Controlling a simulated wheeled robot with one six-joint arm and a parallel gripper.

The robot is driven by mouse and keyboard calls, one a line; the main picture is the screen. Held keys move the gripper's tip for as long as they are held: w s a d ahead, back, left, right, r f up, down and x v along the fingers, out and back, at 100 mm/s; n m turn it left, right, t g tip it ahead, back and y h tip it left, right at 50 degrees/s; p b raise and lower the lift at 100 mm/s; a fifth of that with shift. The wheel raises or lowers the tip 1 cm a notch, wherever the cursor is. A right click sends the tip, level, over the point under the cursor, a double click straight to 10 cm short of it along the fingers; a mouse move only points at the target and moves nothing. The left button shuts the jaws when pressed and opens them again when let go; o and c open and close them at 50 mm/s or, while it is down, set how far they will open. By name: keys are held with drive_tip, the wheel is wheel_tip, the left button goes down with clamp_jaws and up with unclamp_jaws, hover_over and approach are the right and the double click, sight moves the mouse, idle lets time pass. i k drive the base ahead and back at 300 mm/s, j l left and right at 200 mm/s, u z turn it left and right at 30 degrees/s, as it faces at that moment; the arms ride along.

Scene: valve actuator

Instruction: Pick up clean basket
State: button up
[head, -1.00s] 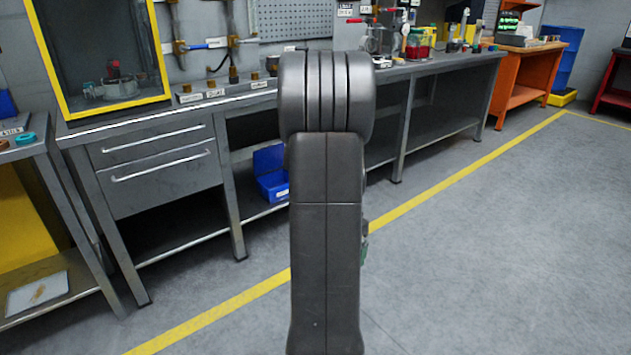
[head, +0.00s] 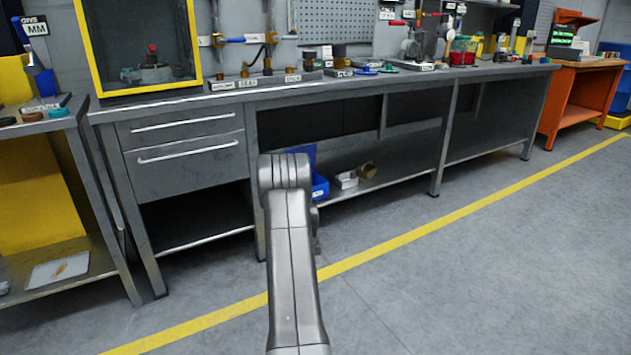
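No container in the head view is clearly marked as the clean basket. A blue bin (head: 319,187) sits on the lower shelf under the long workbench, partly hidden behind my arm. A small red container (head: 462,50) stands on the benchtop towards the right. I cannot tell whether either is the basket. My arm rises in the lower middle of the view, with its upper joint in front of the bench. My gripper does not show.
The grey workbench (head: 345,86) runs along the wall, with drawers at left and small parts on top. A yellow-framed cabinet (head: 190,50) stands on its left end. An orange bench (head: 575,100) is at far right. The grey floor at right is clear.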

sight(346, 179)
drive_tip(key=i+l+u, duration=0.4)
drive_tip(key=i+l, duration=0.15)
drive_tip(key=l, duration=0.15)
drive_tip(key=i+l+u, duration=0.2)
drive_tip(key=l, duration=0.2)
drive_tip(key=i+l+u, duration=0.2)
drive_tip(key=i+l, duration=0.15)
drive_tip(key=l, duration=0.2)
drive_tip(key=i+l, duration=0.2)
drive_tip(key=l, duration=0.2)
drive_tip(key=i+l, duration=0.15)
drive_tip(key=l, duration=0.2)
drive_tip(key=i+l, duration=0.2)
drive_tip(key=l, duration=0.2)
drive_tip(key=i+l+u, duration=0.1)
drive_tip(key=l, duration=0.25)
drive_tip(key=i+l, duration=0.2)
drive_tip(key=l, duration=0.2)
drive_tip(key=i+l, duration=0.2)
drive_tip(key=l, duration=0.2)
drive_tip(key=i+l, duration=0.15)
drive_tip(key=l, duration=0.25)
